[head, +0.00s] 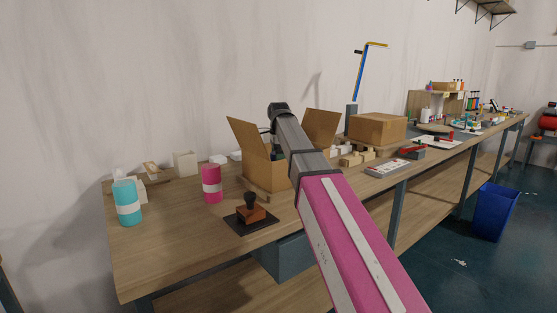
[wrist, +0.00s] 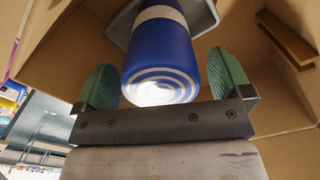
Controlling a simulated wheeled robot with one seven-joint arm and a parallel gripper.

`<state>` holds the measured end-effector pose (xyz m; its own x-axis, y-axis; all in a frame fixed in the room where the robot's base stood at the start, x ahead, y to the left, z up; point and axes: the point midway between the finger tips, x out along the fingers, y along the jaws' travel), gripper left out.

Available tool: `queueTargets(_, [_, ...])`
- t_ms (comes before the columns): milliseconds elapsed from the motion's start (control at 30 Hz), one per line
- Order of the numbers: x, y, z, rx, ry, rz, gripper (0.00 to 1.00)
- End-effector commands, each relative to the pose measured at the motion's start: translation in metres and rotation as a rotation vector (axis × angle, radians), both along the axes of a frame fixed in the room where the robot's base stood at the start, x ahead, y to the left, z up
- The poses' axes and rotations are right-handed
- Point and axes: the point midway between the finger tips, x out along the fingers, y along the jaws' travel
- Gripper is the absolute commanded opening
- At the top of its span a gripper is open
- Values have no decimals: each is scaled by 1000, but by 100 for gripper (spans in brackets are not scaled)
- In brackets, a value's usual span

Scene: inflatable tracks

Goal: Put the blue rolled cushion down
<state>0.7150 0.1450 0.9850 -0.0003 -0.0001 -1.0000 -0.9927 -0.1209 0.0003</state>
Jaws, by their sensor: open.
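The blue rolled cushion (wrist: 160,55) shows in the wrist view as a blue cylinder with a white band and a ringed pale end facing the camera. It is between the two green finger pads of my gripper (wrist: 162,88), with a visible gap at the right pad. My gripper is open around it. The cushion's far end meets a grey piece (wrist: 203,17) inside a cardboard box. In the head view my arm reaches into the open cardboard box (head: 262,168), and the box and arm hide the cushion and fingers.
A pink roll (head: 212,184) and a teal roll (head: 127,203) stand on the wooden workbench (head: 170,250). A stamp (head: 251,209) sits on a dark pad in front of the box. A closed carton (head: 377,129) stands right of it. The bench's front left is clear.

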Motion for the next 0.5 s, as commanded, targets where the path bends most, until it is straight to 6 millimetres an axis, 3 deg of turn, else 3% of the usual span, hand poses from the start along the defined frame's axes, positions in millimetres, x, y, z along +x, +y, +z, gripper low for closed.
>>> queueTargets(500, [2,0,94,0,-2,0,97])
